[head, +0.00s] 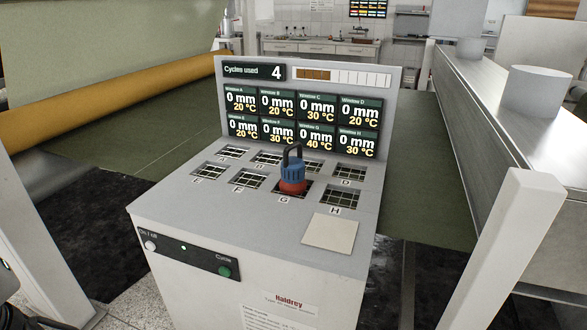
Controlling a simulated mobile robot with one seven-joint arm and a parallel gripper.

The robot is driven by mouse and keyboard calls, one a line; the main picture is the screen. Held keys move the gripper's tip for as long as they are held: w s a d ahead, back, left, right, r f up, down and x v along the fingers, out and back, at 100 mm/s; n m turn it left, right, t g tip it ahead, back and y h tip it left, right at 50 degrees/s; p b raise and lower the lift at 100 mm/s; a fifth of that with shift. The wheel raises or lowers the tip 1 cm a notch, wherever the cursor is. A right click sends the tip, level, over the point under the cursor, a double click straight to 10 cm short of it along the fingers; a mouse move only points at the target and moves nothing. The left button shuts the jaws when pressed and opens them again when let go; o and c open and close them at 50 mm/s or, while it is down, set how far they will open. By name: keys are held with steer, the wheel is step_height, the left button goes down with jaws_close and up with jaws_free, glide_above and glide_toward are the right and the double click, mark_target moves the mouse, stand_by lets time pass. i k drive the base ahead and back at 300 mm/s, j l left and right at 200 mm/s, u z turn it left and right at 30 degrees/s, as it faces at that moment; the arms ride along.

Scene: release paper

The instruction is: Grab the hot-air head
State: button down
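The hot-air head (292,173) is a small blue and red unit with a dark loop handle on top. It stands upright on the sloped top of a grey test machine (160,204), over the window marked G (309,191), and covers most of that window. Other grated windows, such as H (339,197) and F (249,179), lie around it with nothing on them.
The upright panel (390,90) behind the head shows "Cycles used 4", and every window reads 0 mm. A pale square plate (330,232) lies at the front right of the top. White posts (500,250) stand at both sides. An orange roll (110,85) is at left.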

mark_target(292, 182)
steer(key=i+j+z, duration=0.15)
steer(key=j+z, duration=0.2)
steer(key=j, duration=0.95)
steer(key=j+z, duration=0.35)
steer(key=j, duration=1)
steer(key=i+j, duration=0.1)
steer(key=i, duration=0.95)
